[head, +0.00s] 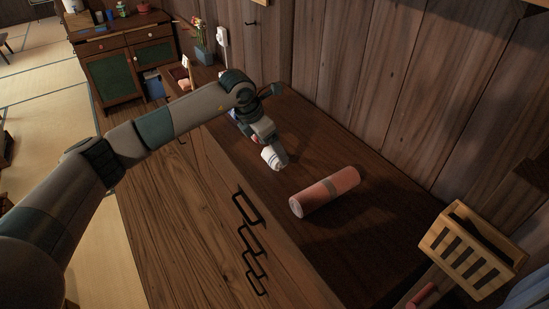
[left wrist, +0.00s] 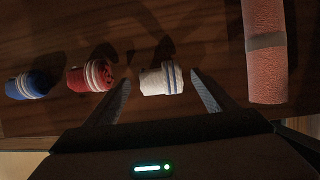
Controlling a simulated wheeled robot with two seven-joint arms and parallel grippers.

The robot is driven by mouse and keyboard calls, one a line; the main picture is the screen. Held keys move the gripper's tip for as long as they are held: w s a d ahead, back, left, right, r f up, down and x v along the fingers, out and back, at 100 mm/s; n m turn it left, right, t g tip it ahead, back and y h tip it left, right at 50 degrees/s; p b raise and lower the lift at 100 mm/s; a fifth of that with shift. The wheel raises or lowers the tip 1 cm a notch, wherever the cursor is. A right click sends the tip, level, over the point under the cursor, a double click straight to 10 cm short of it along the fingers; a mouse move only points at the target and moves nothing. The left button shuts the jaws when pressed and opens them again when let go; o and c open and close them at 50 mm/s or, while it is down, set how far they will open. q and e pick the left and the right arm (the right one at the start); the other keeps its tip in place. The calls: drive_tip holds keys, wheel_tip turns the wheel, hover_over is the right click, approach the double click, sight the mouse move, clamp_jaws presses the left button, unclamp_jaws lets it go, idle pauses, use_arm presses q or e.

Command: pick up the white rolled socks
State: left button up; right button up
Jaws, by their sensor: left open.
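The white rolled socks (left wrist: 162,79), with blue stripes at one end, lie on the dark wooden top. In the head view the white rolled socks (head: 271,157) show at the tip of my left gripper (head: 270,148), partly covered by it. In the left wrist view my left gripper (left wrist: 161,86) is open, with one finger on each side of the white socks. There are gaps between socks and fingers, the wider one on the left. My right gripper is not in view.
Red rolled socks (left wrist: 90,76) and blue rolled socks (left wrist: 27,86) lie in a row left of the white ones. A pink roll with a grey band (head: 325,191) lies to the right. A slatted wooden box (head: 462,247) stands near the plank wall (head: 420,90).

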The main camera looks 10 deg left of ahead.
use_arm(q)
drive_tip(key=b+x, duration=0.1)
drive_tip(key=x, duration=0.2)
drive_tip(key=shift+f, duration=0.5)
drive_tip(key=c, duration=1.1)
drive_tip(key=shift+r, duration=0.1)
